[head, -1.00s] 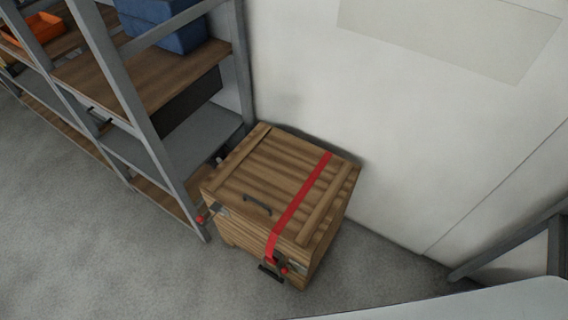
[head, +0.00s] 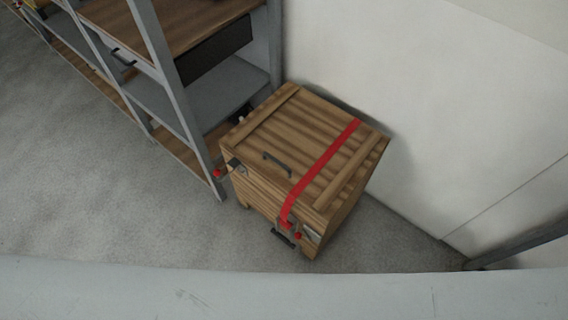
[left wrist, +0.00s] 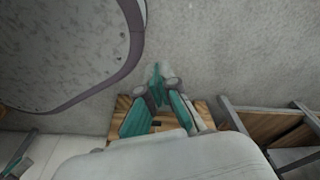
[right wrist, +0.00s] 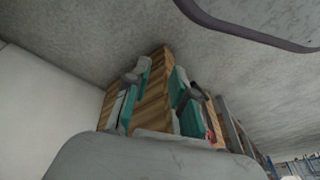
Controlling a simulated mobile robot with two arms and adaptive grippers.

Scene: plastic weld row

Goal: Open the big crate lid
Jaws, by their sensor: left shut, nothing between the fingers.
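The big wooden crate (head: 250,190) stands on the floor with its lid (head: 310,150) down. A dark handle (head: 277,163) is on the lid near its front edge. A red strap (head: 325,165) runs across the lid and down the front, by a latch with a red knob (head: 297,236). Another red-knobbed latch (head: 218,173) is at the front left corner. My left gripper (left wrist: 158,88) is shut and empty, with wood behind it in the left wrist view. My right gripper (right wrist: 158,78) is open and empty, with the crate (right wrist: 153,95) beyond its fingers. Neither gripper shows in the head view.
A grey metal shelf rack (head: 175,85) with wooden boards stands close to the left of the crate. A white wall (head: 400,90) is right behind it. Open grey floor (head: 100,200) lies to the left and in front. A grey metal post (head: 525,243) is at the right.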

